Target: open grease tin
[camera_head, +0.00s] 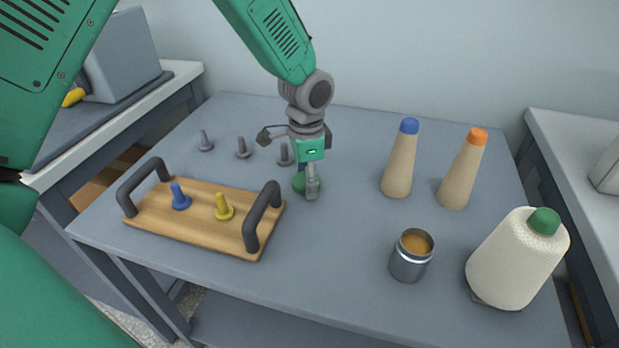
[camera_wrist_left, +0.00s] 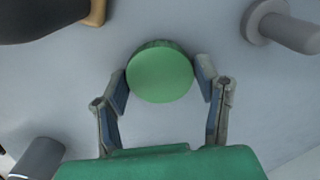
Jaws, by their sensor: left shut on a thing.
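The grease tin (camera_head: 408,262) is a small grey metal can standing upright at the front right of the table. Its top is open and amber grease shows inside. A round green lid (camera_head: 299,184) is at my left gripper (camera_head: 307,188), near the table's middle, away from the tin. In the left wrist view, the green lid (camera_wrist_left: 160,74) sits between the two fingers of my left gripper (camera_wrist_left: 164,82), which is shut on it. Whether the lid touches the table I cannot tell. My right gripper is not in view.
A wooden tray (camera_head: 150,218) with dark handles holds a blue and a yellow piece at the left. Grey pegs (camera_head: 242,149) stand behind it. Two tan cones (camera_head: 400,165) and a white yarn cone (camera_head: 515,262) stand right. The table between lid and tin is clear.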

